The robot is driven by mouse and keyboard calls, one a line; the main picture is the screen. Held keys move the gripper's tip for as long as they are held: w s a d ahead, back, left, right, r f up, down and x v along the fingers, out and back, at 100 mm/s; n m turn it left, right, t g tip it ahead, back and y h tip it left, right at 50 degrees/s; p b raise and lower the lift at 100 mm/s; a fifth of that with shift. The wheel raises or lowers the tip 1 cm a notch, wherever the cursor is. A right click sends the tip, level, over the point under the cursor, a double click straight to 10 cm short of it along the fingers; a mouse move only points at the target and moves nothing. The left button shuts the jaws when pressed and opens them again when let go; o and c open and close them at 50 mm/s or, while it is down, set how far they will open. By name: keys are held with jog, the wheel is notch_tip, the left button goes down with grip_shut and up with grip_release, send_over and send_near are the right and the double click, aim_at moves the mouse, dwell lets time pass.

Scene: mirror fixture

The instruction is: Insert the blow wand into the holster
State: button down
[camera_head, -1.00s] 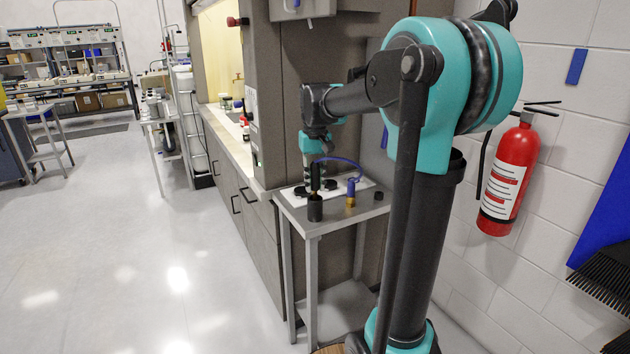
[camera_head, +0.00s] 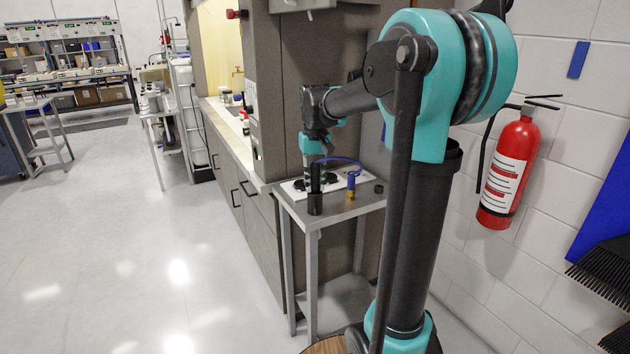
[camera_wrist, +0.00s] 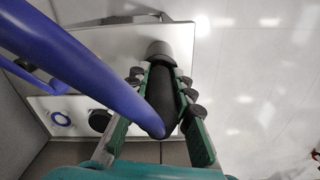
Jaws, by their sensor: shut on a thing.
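The blow wand, a black rod (camera_wrist: 161,92) with a thick blue hose (camera_wrist: 85,62), is between the green fingers of my gripper (camera_wrist: 160,100) in the wrist view. My gripper (camera_head: 315,172) is shut on it. The holster, a dark round cup (camera_head: 314,205), stands at the table's front left corner; it also shows in the wrist view (camera_wrist: 160,49). The wand (camera_head: 315,181) is nearly upright above the cup, its lower end at the mouth. How deep the end sits is hidden.
The small grey table (camera_head: 340,211) carries a white plate (camera_head: 293,192) with dark round pieces, a blue and brass fitting (camera_head: 351,186) joined to the hose, and a small black cap (camera_head: 379,189). A cabinet stands behind. A fire extinguisher (camera_head: 509,172) hangs on the right wall.

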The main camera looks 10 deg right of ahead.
jog(key=shift+f, duration=0.1)
jog(key=c, duration=1.2)
grip_release()
notch_tip(320, 180, up, 12)
jog(key=shift+r, duration=0.1)
